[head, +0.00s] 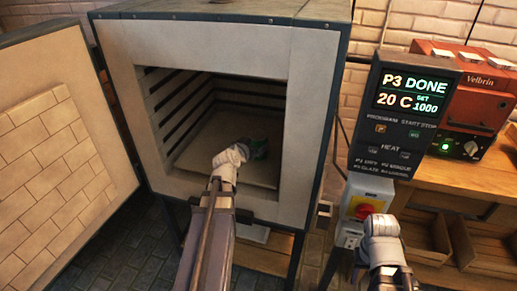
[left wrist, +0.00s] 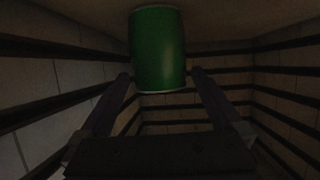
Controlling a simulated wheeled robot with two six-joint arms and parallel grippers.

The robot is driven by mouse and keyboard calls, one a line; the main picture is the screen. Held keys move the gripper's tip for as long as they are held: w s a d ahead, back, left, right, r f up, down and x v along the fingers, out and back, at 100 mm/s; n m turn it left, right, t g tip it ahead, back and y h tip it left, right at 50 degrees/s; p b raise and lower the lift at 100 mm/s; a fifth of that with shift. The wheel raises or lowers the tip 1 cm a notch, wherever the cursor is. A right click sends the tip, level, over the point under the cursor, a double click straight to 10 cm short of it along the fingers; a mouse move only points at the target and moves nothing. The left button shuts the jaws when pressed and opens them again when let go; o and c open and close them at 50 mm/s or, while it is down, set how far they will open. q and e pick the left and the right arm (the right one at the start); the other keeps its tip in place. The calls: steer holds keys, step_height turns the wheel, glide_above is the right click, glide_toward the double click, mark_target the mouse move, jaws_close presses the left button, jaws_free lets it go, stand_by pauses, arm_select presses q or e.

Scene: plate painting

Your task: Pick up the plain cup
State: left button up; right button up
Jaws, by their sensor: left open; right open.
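The plain cup is a solid green cup (head: 260,146) on the floor inside the open kiln (head: 205,187). In the head view it is partly hidden and dark. In the left wrist view the green cup (left wrist: 158,50) fills the upper middle, with no pattern visible. My left gripper (head: 252,152) reaches into the kiln at the cup. In the left wrist view its open fingers (left wrist: 160,77) lie on either side of the cup's near end, with narrow gaps visible. My right gripper is at the lower right by the control box, outside the kiln; its fingers are hard to make out.
The kiln door (head: 60,140) stands open at the left. Grooved dark walls surround the chamber. A control panel (head: 405,115) reads "P3 DONE" and 20 C. A red machine (head: 465,95) stands on a wooden bench (head: 470,180) at the right.

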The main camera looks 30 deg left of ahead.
mark_target(261, 138)
arm_select(q)
steer(key=b+x, duration=0.1)
steer(key=x, duration=0.4)
steer(key=shift+r, duration=0.1)
steer(key=shift+d, duration=0.1)
steer(key=c, duration=1.3)
steer(key=shift+r, duration=0.1)
step_height(261, 138, up, 10)
steer(key=p, duration=1)
steer(key=shift+r, duration=0.1)
